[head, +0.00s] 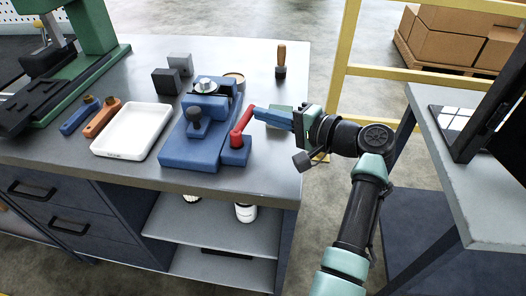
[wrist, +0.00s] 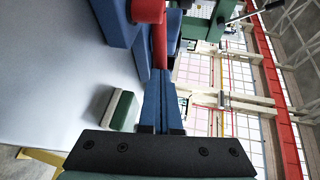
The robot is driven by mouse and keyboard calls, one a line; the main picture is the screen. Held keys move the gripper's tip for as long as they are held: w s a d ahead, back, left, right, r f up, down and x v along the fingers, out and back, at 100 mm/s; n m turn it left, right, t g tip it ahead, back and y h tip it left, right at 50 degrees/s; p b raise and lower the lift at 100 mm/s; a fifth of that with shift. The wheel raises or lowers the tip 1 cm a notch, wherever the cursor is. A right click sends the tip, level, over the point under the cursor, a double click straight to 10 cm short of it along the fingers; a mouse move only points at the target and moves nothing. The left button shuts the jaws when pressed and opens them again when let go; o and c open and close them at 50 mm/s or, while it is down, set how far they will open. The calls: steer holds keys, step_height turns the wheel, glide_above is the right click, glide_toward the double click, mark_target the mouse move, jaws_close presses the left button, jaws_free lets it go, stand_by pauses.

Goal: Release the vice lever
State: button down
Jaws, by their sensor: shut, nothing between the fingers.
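The blue vice (head: 190,152) stands on the grey workbench near its front right edge. Its red lever (head: 242,122) rises from a blue block at the vice's right side and leans up to the right. In the wrist view the red lever (wrist: 158,45) runs from a red hub at the top down towards the fingertips. My gripper (head: 256,114) has blue fingers, shut and empty, pointing left at the lever's upper end. In the wrist view the shut fingers (wrist: 160,75) overlap the lever's end; I cannot tell whether they touch it.
A green and white block (wrist: 122,110) lies on the bench beside my fingers. A white tray (head: 133,131), two grey blocks and a wooden-handled tool (head: 281,60) stand around the vice. A yellow rail (head: 342,75) and a side table with a monitor are to the right.

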steer(key=shift+w+a, duration=0.65)
steer(key=shift+a, duration=0.1)
stand_by(0.3)
